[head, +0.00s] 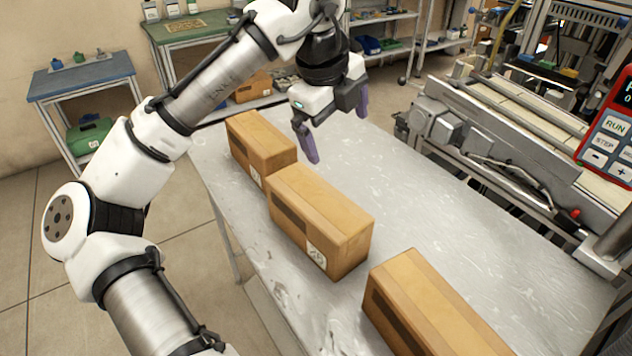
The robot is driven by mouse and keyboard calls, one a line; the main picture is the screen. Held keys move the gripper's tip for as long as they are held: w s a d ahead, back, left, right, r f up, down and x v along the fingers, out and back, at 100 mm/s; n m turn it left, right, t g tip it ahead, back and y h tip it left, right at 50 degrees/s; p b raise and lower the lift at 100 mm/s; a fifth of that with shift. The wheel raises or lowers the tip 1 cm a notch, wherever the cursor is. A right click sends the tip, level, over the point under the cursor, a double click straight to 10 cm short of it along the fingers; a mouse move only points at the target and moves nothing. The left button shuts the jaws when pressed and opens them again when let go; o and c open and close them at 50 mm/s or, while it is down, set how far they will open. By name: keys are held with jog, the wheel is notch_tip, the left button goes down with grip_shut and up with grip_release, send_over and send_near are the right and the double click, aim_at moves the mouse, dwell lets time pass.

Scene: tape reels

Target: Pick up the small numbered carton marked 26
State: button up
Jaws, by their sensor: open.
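Three brown cartons stand in a row on the grey metal table (440,215). The far carton (262,140) has a white label partly visible low on its side. The middle carton (322,208) has a white label with dark marks on its lower corner; I cannot read the number surely. The near carton (435,305) is cut by the bottom edge and shows no label. Which one is marked 26 I cannot tell. My gripper (336,122) is open and empty, with its two purple fingers apart, above the table, just right of the far carton and beyond the middle one.
A conveyor-like machine (500,140) runs along the table's right side, with a control panel (610,135) at the right edge. Side tables (85,75) and shelves stand behind. The table's right half is clear. My arm fills the left.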

aim_at(316, 196)
jog(key=s+a+f+g, duration=0.1)
jog(key=f, duration=0.2)
jog(key=a+f+g+y, duration=0.1)
jog(key=f, duration=0.2)
jog(key=s+a+f+m+y, duration=0.1)
jog(key=f, duration=0.2)
jog(key=shift+s+a+f+g, duration=0.15)
jog(key=shift+s+a+g, duration=0.05)
jog(key=shift+s+g, duration=0.2)
jog(key=shift+f+p, duration=0.45)
jog(key=shift+f, duration=2.65)
jog(key=shift+c, duration=0.3)
jog(key=shift+r, duration=0.1)
jog(key=c, duration=1.2)
jog(key=shift+c, duration=0.2)
